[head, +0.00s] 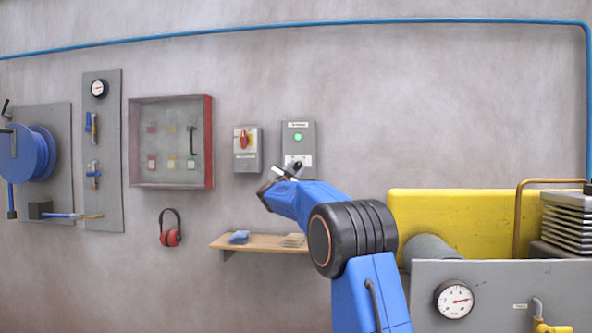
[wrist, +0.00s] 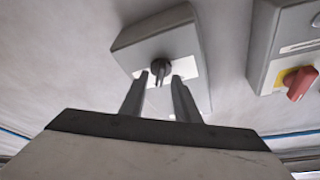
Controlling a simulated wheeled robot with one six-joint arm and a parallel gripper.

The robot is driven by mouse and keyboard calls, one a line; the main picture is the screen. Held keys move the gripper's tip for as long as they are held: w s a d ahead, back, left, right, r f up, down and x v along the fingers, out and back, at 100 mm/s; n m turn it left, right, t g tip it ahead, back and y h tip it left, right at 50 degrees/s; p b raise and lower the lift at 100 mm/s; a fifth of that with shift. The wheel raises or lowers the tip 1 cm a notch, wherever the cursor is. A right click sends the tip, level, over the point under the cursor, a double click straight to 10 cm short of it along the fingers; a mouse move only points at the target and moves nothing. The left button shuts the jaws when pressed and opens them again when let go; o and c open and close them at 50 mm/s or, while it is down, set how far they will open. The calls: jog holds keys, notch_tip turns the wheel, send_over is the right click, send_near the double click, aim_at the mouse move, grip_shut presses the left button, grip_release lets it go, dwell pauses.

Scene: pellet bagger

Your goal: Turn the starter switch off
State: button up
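The starter box (head: 299,131) is a grey wall box with a lit green lamp (head: 298,137) and a white label on its lower part. In the wrist view the box (wrist: 200,48) shows its black rotary switch (wrist: 160,69) on a white plate. My gripper (head: 288,169) is at the lower part of the box in the head view and hides part of the switch. In the wrist view my gripper's fingers (wrist: 160,77) are apart, with the switch showing in line with the gap between their tips. I cannot tell whether they touch it.
A grey box with a red rotary handle (head: 244,139) hangs just left of the starter box; it also shows in the wrist view (wrist: 298,84). Below is a wooden shelf (head: 262,246). A red-edged cabinet (head: 209,143) hangs further left. A yellow machine panel (head: 455,215) stands at right.

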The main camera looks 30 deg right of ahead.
jog(key=shift+w+d+r, duration=0.1)
jog(key=shift+w+d, duration=0.1)
grip_shut()
jog(key=shift+n, duration=0.4)
jog(key=n+t+y, duration=0.1)
jog(key=n, duration=0.3)
jog(key=n+t+y, duration=0.2)
jog(key=n, duration=0.1)
jog(key=shift+s+d+n, duration=0.15)
jog(key=shift+d+n, duration=0.05)
jog(key=shift+n, duration=0.2)
jog(key=n+t+y, duration=0.1)
jog(key=n+y, duration=0.1)
jog(key=n, duration=0.2)
jog(key=n+t+y, duration=0.1)
jog(key=n+y, duration=0.1)
jog(key=n, duration=0.2)
jog(key=shift+d+n, duration=0.1)
jog(key=shift+n, duration=0.5)
